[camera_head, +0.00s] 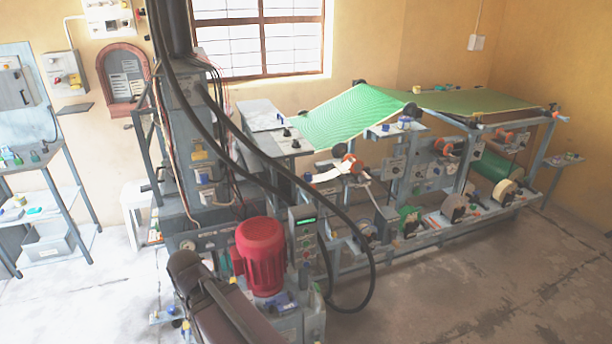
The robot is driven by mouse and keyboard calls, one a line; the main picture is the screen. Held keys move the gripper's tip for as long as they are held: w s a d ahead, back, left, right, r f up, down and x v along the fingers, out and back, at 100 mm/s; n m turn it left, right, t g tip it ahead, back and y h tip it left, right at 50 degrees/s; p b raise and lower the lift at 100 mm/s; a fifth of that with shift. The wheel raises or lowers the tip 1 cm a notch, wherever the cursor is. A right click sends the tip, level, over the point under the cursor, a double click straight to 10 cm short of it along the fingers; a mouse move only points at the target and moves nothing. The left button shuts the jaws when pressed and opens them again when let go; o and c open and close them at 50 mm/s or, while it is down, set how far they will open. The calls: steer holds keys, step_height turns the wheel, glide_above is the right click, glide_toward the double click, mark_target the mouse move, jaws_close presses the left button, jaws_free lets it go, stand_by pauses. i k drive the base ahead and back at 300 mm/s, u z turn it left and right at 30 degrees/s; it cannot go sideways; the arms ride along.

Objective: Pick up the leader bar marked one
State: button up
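I cannot make out a leader bar with a readable mark one in the head camera view. The long press frame (395,243) stands right of centre, with a green sheet (350,115) sloping over its near end. A white piece (326,176) and an orange and white part (351,165) sit below the sheet's lower edge. Markings there are too small to read. My gripper is not in view.
A red motor (260,256) and a dark brown padded shape (212,300) fill the bottom centre. Black hoses (270,183) loop down to the floor. A grey shelf rack (45,195) stands left. The concrete floor (480,300) is clear at the lower right.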

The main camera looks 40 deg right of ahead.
mark_target(307, 177)
steer(key=z, duration=0.5)
steer(key=i, duration=0.9)
steer(key=z, duration=0.6)
